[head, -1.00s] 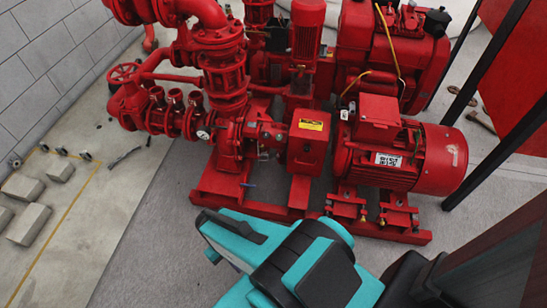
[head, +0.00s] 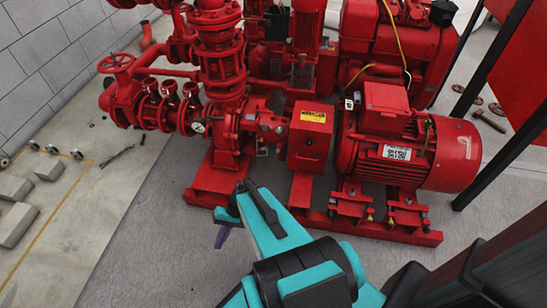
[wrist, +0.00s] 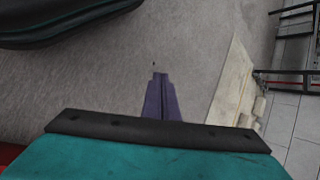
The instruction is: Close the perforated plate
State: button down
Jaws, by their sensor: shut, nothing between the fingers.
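I cannot make out a plate with visible holes in either view. The red fire pumpset (head: 313,145) stands ahead, with a box-like red housing bearing a yellow label and a red motor to its right. My gripper (head: 220,238) shows as small purple fingers at the front left of the pumpset's base frame, apparently apart from it. In the wrist view my gripper (wrist: 160,95) points over bare grey floor, its two purple fingers together and empty. Part of the pumpset's base is hidden behind my teal arm.
Grey blocks (head: 34,223) lie on the floor at the left, near a yellow line. A grey block wall (head: 60,60) stands at the back left. Dark posts (head: 500,80) and a red panel stand at the right.

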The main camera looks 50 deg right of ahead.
jog(key=w+d+m+t+b, duration=0.3)
jog(key=w+d+t+b, duration=0.2)
jog(key=d, duration=0.5)
jog(key=w+d+m+t+b, duration=0.3)
jog(key=w+d+t+b, duration=0.15)
jog(key=d, duration=0.65)
jog(key=s+d+r+m+t+h+b, duration=0.1)
jog(key=s+d+r+t+h+b, duration=0.1)
jog(key=d, duration=0.5)
jog(key=s+d+r+m+t+h+b, duration=0.2)
jog(key=d+t+b, duration=0.1)
jog(key=d, duration=0.5)
jog(key=s+d+r+m+t+h+b, duration=0.1)
jog(key=s+d+r+t+h+b, duration=0.1)
jog(key=d, duration=0.6)
jog(key=shift+s+d+t+b, duration=0.2)
jog(key=shift+s+t+b, duration=0.3)
jog(key=shift+t+b, duration=0.3)
jog(key=shift+w, duration=0.2)
jog(key=w+a+b, duration=0.1)
jog(key=w+b, duration=0.2)
jog(key=w, duration=0.6)
jog(key=shift+w, duration=0.3)
jog(key=shift+a, duration=0.15)
